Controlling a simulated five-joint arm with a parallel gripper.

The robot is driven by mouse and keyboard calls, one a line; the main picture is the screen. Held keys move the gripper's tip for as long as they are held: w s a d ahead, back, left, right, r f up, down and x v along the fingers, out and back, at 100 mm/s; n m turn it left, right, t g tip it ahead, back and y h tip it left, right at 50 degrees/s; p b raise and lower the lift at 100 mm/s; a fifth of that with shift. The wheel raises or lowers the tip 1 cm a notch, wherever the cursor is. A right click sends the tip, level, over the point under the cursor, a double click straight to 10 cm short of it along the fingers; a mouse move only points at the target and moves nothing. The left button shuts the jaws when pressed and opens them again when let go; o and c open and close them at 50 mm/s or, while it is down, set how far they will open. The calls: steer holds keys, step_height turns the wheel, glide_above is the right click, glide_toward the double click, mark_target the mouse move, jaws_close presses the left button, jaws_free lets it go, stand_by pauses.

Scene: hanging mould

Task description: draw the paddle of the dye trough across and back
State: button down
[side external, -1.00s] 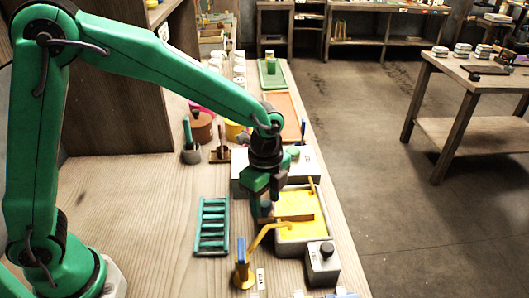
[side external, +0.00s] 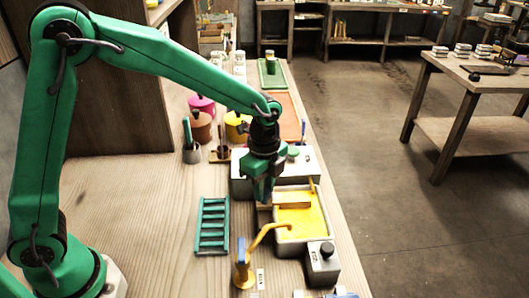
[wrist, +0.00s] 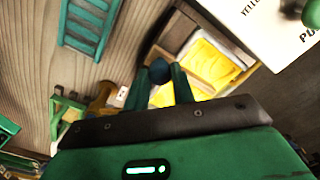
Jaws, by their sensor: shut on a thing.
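The dye trough (side external: 303,241) is a pale box of yellow dye on the bench, and it also shows in the wrist view (wrist: 245,68). Its paddle (side external: 292,205) is a tan wooden bar lying across the dye towards the far end, with its left end at my gripper. My gripper (side external: 262,197) points down at the trough's left side. It is shut on the paddle's end. In the wrist view, a dark rounded knob (wrist: 158,70) shows at my fingertips (wrist: 166,79). The fingers hide the exact grip.
A yellow spout (side external: 265,233) arches over the trough's near left. A long white box (side external: 306,160) sits just behind. A green rack (side external: 212,226) lies to the left, with bare bench beyond.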

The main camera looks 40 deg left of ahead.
steer(key=w+a, duration=0.4)
steer(key=c, duration=1.2)
jaws_free()
steer(key=shift+o, duration=0.2)
steer(key=shift+s+d, duration=0.1)
steer(key=shift+r, duration=0.2)
step_height(320, 180, up, 8)
steer(key=shift+f, duration=0.25)
